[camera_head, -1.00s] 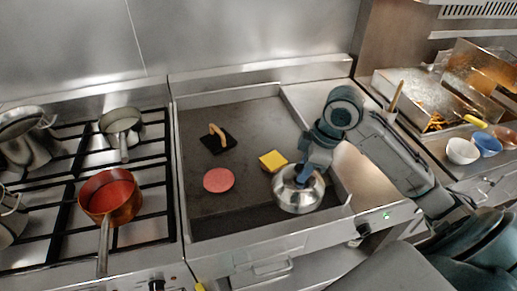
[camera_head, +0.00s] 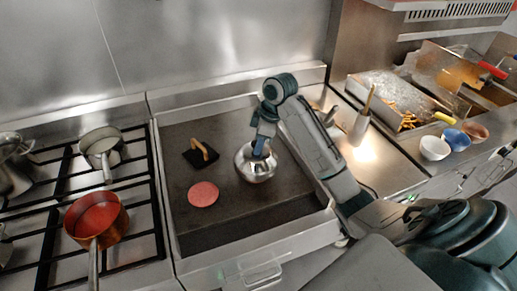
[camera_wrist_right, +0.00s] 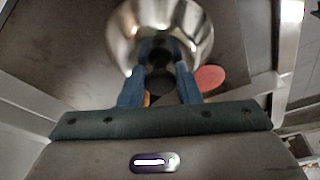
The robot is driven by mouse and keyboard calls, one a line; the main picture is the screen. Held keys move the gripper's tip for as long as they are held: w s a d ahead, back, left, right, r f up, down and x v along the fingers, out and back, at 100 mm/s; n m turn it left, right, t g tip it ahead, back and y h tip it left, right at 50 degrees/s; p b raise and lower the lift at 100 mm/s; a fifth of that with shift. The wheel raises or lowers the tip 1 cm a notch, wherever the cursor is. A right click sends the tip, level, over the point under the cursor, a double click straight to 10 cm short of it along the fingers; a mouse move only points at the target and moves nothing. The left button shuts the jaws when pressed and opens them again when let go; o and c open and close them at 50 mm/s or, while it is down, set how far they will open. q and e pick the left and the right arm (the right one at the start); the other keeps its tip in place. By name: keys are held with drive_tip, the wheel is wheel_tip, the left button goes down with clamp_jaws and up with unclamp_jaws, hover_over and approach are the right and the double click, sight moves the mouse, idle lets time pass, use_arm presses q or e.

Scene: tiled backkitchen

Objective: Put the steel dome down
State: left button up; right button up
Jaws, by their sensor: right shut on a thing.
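The steel dome (camera_head: 256,168) is a shiny round cover over the griddle plate (camera_head: 235,212), right of the pink patty. My right gripper (camera_head: 262,147) is shut on the dome's top. In the right wrist view the dome (camera_wrist_right: 160,22) fills the top middle, with the blue fingers of my right gripper (camera_wrist_right: 160,75) closed at its knob. Whether the dome's rim touches the griddle, I cannot tell. The cheese-topped patty seen earlier is hidden in the head view; a small yellow-orange bit shows between the fingers in the wrist view. My left gripper is not in view.
A pink patty (camera_head: 203,194) and a black press with a wooden handle (camera_head: 201,153) lie on the griddle. The stove at left holds a copper pan (camera_head: 96,220) and a grey pan (camera_head: 101,146). Bowls (camera_head: 435,148) stand at right. The griddle's front is clear.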

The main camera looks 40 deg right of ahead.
drive_tip(key=shift+w+f, duration=0.1)
drive_tip(key=shift+w, duration=0.3)
drive_tip(key=shift+s+f+b, duration=0.1)
drive_tip(key=shift+f+b, duration=0.6)
drive_tip(key=shift+f, duration=0.25)
drive_tip(key=shift+f+p, duration=0.65)
drive_tip(key=shift+p, duration=0.05)
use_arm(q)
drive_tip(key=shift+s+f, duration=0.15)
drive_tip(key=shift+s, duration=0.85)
use_arm(e)
drive_tip(key=shift+d, duration=0.1)
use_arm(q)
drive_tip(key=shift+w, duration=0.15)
use_arm(e)
drive_tip(key=shift+f, duration=0.15)
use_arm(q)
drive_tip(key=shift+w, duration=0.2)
use_arm(e)
drive_tip(key=shift+f, duration=0.4)
drive_tip(key=shift+f, duration=0.1)
drive_tip(key=o, duration=1.1)
